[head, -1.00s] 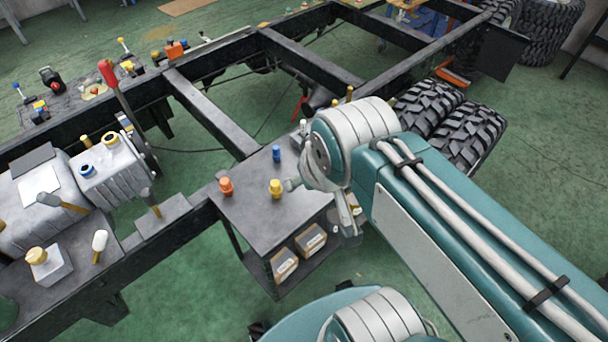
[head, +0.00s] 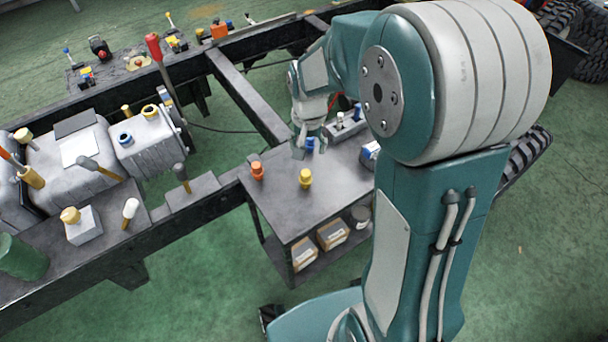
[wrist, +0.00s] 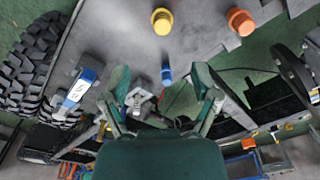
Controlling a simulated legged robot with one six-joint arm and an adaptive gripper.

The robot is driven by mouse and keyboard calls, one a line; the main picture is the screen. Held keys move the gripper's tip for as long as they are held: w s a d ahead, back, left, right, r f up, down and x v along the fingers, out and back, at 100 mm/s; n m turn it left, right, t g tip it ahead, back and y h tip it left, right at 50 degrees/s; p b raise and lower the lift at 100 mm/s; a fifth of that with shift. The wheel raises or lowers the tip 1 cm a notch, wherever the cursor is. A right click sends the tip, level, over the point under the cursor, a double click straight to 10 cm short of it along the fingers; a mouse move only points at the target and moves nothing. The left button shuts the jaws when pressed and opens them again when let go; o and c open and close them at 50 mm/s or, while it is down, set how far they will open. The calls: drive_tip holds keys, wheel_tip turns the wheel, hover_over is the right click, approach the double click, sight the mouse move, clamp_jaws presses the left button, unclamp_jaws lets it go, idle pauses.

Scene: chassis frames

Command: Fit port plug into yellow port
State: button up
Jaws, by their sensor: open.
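Three plugs stand upright on the dark cart top (head: 277,206): an orange plug (head: 257,171), a yellow plug (head: 305,179) and a blue plug (head: 310,145). My gripper (head: 304,150) is open above the cart's back part, close to the blue plug. In the wrist view, the blue plug (wrist: 167,73) shows between my open fingertips (wrist: 162,78); whether they are level with it I cannot tell. The yellow plug (wrist: 162,21) and orange plug (wrist: 240,21) lie beyond. The yellow port (head: 150,111) is a yellow-ringed opening on the grey housing, behind a blue-ringed port (head: 125,138).
A grey fixture (head: 345,127) and a blue-and-white box (head: 370,152) are on the cart's right part. Black chassis rails (head: 245,100) run behind it. A red-handled tool (head: 153,48) stands near the grey housing. Hammers and a white block (head: 83,225) are on the left.

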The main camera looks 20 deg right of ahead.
sight(305, 172)
drive_tip(key=f, duration=0.1)
drive_tip(key=w+f, duration=0.1)
drive_tip(key=f, duration=0.1)
drive_tip(key=shift+w+f+m, duration=0.15)
drive_tip(key=shift+f+m, duration=0.05)
drive_tip(key=shift+m, duration=0.1)
wheel_tip(305, 172, down, 5)
drive_tip(key=shift+f, duration=0.15)
drive_tip(key=f, duration=0.5)
drive_tip(key=shift+w+f, duration=0.1)
drive_tip(key=shift+w, duration=0.15)
drive_tip(key=shift+c, duration=0.3)
clamp_jaws()
